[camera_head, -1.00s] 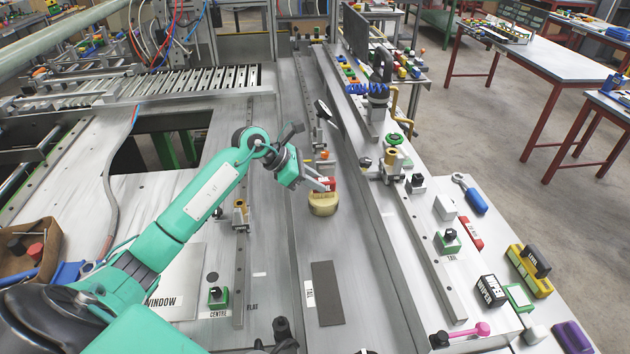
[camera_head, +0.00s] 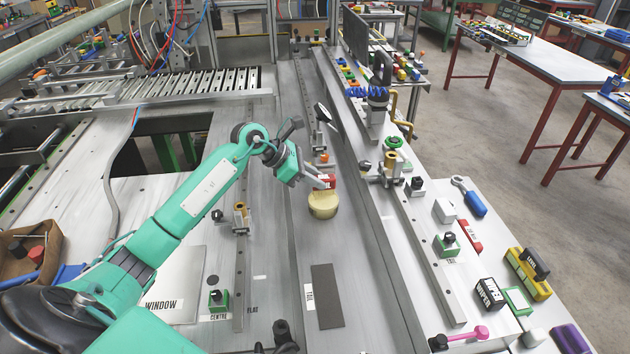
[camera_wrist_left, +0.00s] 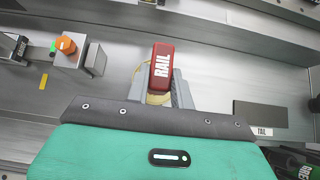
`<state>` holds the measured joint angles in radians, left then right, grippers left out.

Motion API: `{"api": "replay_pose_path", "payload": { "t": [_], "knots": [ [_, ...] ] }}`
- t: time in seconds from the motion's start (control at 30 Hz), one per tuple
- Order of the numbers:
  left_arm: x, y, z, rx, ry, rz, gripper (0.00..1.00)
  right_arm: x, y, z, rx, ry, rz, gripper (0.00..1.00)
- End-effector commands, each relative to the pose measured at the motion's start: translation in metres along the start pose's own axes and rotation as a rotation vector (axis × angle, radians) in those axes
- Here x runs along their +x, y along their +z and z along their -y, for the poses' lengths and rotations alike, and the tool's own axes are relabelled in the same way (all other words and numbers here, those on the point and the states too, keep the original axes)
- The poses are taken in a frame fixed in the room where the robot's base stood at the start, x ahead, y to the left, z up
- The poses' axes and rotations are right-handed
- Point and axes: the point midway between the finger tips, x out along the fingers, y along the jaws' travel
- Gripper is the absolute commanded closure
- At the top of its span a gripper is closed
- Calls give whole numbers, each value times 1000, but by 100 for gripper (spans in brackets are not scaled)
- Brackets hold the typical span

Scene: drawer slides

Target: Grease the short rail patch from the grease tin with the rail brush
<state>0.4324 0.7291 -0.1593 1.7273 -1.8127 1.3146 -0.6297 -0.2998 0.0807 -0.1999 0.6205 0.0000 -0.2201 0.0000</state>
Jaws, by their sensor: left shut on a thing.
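My left gripper (camera_head: 324,182) is shut on a red rail brush (camera_head: 329,180), whose block is lettered RAIL (camera_wrist_left: 161,68) in the left wrist view. A round yellow-tan grease tin (camera_head: 323,206) stands on the grey bench just below the brush. It shows only in part in the wrist view (camera_wrist_left: 156,98). Whether brush and tin touch is unclear; the bristles are hidden. A dark flat patch (camera_head: 327,297) with a white label lies nearer on the bench; in the wrist view this patch (camera_wrist_left: 273,114) is to the right, its label reading RAIL. My right gripper does not show.
A long slotted rail (camera_head: 241,265) with a brass-coloured block (camera_head: 240,216) runs left of the patch. A raised grey beam (camera_head: 387,250) runs along its right. Bench between tin and patch is clear. A green-based knob (camera_head: 218,297) stands beside the CENTRE label.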

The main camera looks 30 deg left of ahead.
Motion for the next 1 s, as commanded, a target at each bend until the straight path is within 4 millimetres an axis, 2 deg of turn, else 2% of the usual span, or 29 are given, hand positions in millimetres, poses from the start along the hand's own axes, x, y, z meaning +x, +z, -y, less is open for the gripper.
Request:
{"api": "replay_pose_path", "payload": {
  "t": [0.53,1.0],
  "knots": [
    [-31,36,0,2,1,2,100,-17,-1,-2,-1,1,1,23],
    [-32,37,0,0,0,2,100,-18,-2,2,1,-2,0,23]
  ]
}}
